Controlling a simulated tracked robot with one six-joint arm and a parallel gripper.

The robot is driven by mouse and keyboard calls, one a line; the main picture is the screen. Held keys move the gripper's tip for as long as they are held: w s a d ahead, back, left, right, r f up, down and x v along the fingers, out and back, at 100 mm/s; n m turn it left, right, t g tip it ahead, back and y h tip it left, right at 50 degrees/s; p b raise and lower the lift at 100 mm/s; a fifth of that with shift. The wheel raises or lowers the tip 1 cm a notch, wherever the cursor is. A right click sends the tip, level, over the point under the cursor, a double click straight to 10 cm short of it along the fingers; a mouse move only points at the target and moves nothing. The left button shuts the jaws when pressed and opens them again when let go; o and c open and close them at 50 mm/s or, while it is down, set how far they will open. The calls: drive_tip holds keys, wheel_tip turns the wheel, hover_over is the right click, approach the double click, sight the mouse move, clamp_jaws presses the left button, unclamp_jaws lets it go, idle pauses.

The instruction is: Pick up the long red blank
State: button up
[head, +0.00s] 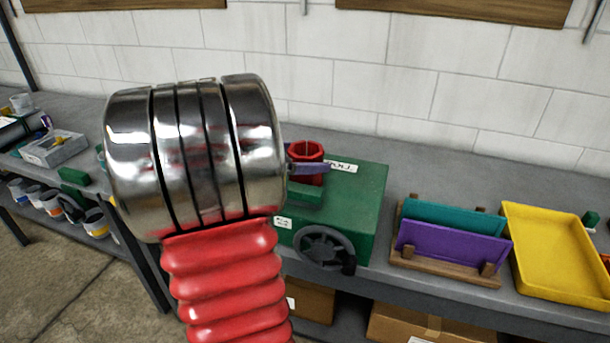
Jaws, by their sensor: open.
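My metal and red arm (200,150) fills the left middle of the head view and hides most of my gripper. A purple finger-like part (311,168), which looks like a fingertip of my gripper, shows just right of the metal joint. It lies in front of a red, many-sided upright piece (308,150) at the green machine (352,212). I cannot tell whether they touch, or whether this piece is the long red blank. A small bit of red (605,262) also shows at the right edge, too cut off to identify. No other red blank is clear.
A wooden rack (440,268) holds a teal plate (455,218) and a purple plate (450,243) right of the machine. A yellow tray (560,250) lies farther right. The grey bench (400,165) is clear along the wall. Cardboard boxes (425,325) sit below.

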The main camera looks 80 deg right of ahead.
drive_tip(key=c, duration=1.2)
drive_tip(key=shift+c, duration=0.4)
drive_tip(key=shift+w+r, duration=0.1)
drive_tip(key=shift+r, duration=0.3)
drive_tip(key=c, duration=0.3)
wheel_tip(320, 180, up, 17)
drive_tip(key=shift+r, duration=0.2)
drive_tip(key=shift+c, duration=0.2)
